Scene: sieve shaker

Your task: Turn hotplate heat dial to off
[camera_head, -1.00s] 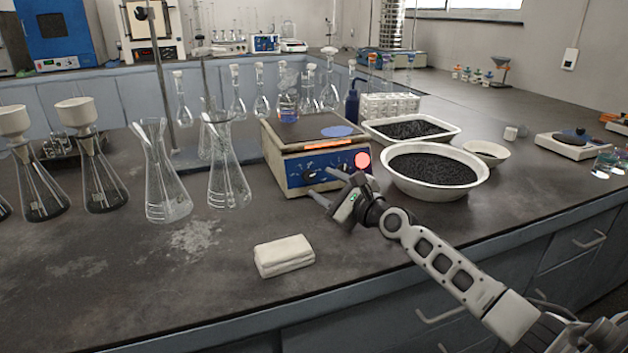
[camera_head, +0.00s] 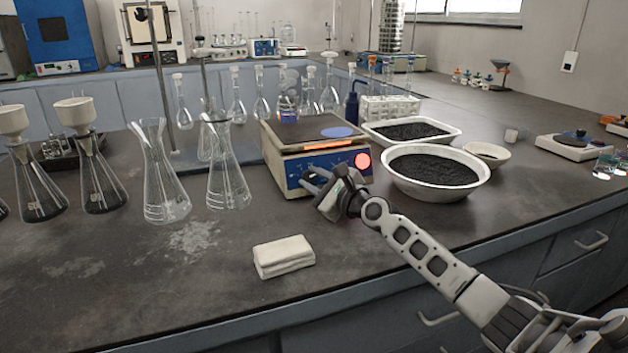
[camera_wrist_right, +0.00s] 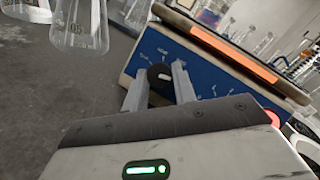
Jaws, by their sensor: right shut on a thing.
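The hotplate (camera_head: 290,142) stands on the bench with a blue front panel (camera_head: 298,172). An orange strip and a lit red-pink lamp (camera_head: 362,161) show on it. In the right wrist view the black heat dial (camera_wrist_right: 160,74) has a pale pointer mark, with small white scale markings around it. My right gripper (camera_wrist_right: 160,78) has one finger on each side of the dial and is shut on it. In the head view the right gripper (camera_head: 311,178) reaches the panel's left part, and its fingers mostly hide the dial. My left gripper is out of view.
A white basin of dark grains (camera_head: 432,172) stands close right of the hotplate. Glass flasks (camera_head: 226,180) stand to its left. A folded white cloth (camera_head: 284,257) lies in front.

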